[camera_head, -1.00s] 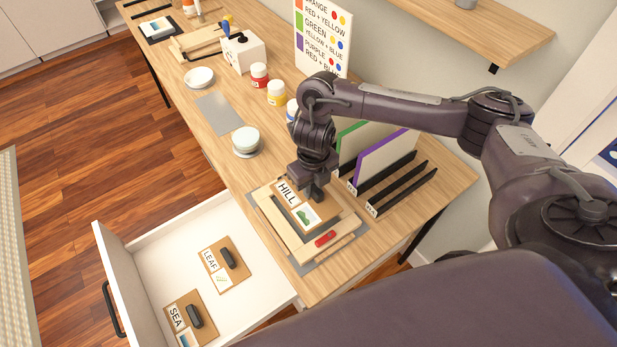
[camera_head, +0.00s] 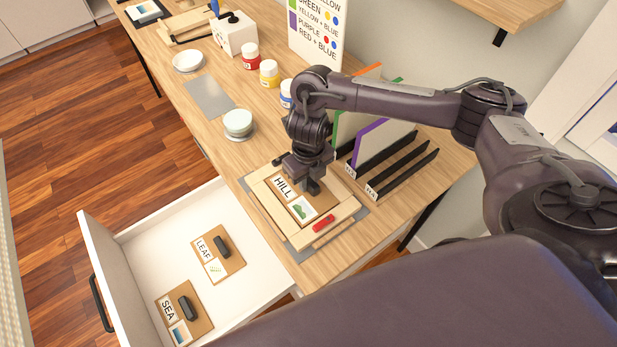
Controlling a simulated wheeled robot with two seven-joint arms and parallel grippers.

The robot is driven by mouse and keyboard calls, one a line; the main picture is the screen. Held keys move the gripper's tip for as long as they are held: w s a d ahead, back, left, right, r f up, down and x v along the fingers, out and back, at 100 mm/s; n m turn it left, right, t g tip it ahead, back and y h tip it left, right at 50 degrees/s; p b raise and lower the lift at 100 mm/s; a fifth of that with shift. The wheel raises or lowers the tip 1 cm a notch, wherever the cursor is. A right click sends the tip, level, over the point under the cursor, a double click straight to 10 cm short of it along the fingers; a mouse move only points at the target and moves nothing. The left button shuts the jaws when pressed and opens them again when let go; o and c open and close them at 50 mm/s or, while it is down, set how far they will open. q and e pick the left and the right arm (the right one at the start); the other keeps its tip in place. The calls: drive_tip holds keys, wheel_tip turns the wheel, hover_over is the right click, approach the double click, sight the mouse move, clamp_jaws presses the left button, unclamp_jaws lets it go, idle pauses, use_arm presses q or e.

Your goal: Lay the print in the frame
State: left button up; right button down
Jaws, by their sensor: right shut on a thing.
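The HILL print (camera_head: 285,187) is a brown card with a white word label and a small green hill picture. It appears level inside the opening of the light wooden frame (camera_head: 270,208), its edges close to the frame's inner edges. I cannot tell whether it rests fully on the bottom. My right gripper (camera_head: 313,188) points down over the print and is shut on it near its middle; the gripper hides the grip and the print's far part. A red piece (camera_head: 323,223) sits on the frame's near side. My left gripper is not in view.
The open white drawer (camera_head: 150,232) holds the LEAF card (camera_head: 228,262) and the SEA card (camera_head: 200,318). Dark slotted racks (camera_head: 405,172) with coloured panels stand right of the frame.

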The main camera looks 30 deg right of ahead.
sight(309, 179)
drive_tip(key=c, duration=1.2)
unclamp_jaws()
drive_tip(key=shift+o, duration=0.2)
wheel_tip(309, 179, up, 8)
drive_tip(key=shift+f+p, duration=0.1)
drive_tip(key=shift+p, duration=1.1)
drive_tip(key=shift+s, duration=0.1)
